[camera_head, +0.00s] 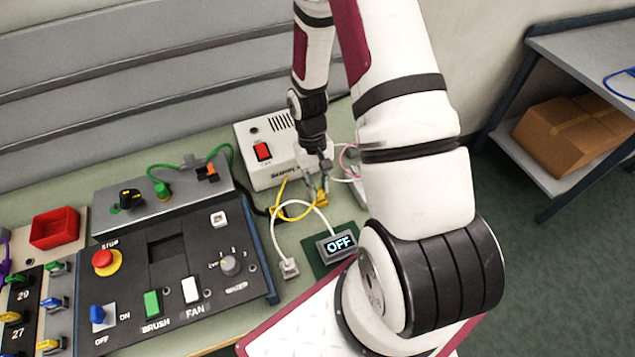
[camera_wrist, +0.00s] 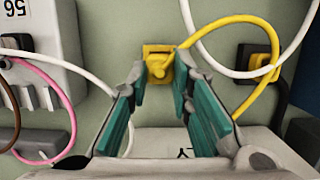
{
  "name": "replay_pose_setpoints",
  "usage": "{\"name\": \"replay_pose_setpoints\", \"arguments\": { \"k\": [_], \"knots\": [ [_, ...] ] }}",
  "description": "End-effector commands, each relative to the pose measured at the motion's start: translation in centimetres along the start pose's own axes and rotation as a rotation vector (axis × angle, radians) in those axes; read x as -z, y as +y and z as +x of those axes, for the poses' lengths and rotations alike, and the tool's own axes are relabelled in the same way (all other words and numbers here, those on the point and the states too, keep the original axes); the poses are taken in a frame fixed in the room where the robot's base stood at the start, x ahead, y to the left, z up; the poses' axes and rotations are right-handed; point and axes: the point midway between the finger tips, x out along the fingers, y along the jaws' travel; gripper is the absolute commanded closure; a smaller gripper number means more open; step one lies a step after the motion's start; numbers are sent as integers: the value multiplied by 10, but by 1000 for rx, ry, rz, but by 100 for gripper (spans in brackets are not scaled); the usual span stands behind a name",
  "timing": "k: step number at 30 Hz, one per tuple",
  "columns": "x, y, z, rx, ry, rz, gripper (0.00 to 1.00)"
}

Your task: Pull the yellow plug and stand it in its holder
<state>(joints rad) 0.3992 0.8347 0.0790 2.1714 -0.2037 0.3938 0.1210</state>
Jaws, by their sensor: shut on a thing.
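My gripper (camera_head: 318,188) points down at the bench beside the white box. In the wrist view its teal-padded fingers (camera_wrist: 160,88) close around the yellow plug (camera_wrist: 159,70), which sits between their tips. A square yellow piece shows directly behind the plug; I cannot tell whether the plug is still seated in it. A yellow cable (camera_wrist: 230,20) arches right from the plug and curves down. Right of the fingers is a dark block with a yellow part (camera_wrist: 257,61); I cannot tell whether this is the holder. In the head view the gripper partly hides the plug.
A white box with a red switch (camera_head: 262,151) stands behind the gripper. A white cable (camera_head: 283,235) loops close by to a white plug (camera_head: 289,268). A display reading OFF (camera_head: 337,245) and a black control panel (camera_head: 170,270) are in front. A grey socket box (camera_head: 165,190) lies left.

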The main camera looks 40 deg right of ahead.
Motion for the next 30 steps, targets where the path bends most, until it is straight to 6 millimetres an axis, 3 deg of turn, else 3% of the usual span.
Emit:
{"name": "replay_pose_setpoints", "arguments": {
  "k": [14,15,18,24,27,30],
  "knots": [
    [1,0,6,0,0,0,100],
    [1,0,6,0,0,0,75],
    [1,0,5,0,0,0,56],
    [1,0,5,0,0,0,56],
    [1,0,5,0,0,0,36],
    [1,0,5,0,0,0,36]
  ]
}}
